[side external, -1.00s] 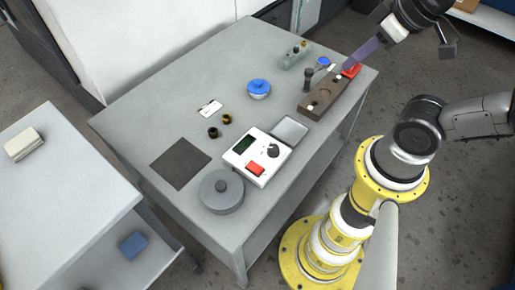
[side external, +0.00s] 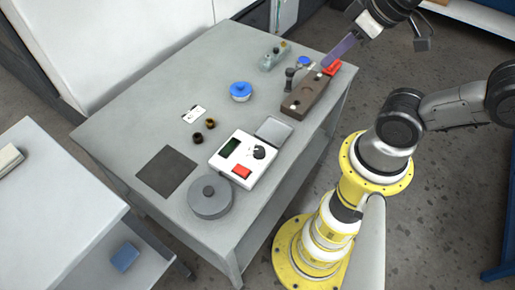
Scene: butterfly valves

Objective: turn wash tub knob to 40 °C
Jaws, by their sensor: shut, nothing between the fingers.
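A white control box (side external: 243,160) with a dark display, a red switch (side external: 242,171) and a round black knob (side external: 259,153) lies on the grey table. It is the only panel with a dial that I can make out. The knob's pointer and any temperature marks are too small to read. My gripper (side external: 327,62) is at the top right, over the far right end of the table, well away from the knob. A narrow purple strip reaches from its white end down towards a brown block. The gripper is shut and empty.
The brown block (side external: 306,96) with an upright dark peg stands near the right edge. A grey tray (side external: 273,130) adjoins the box, and a lidded grey pot (side external: 209,198) stands in front. A blue-lidded bowl (side external: 240,91) is further back.

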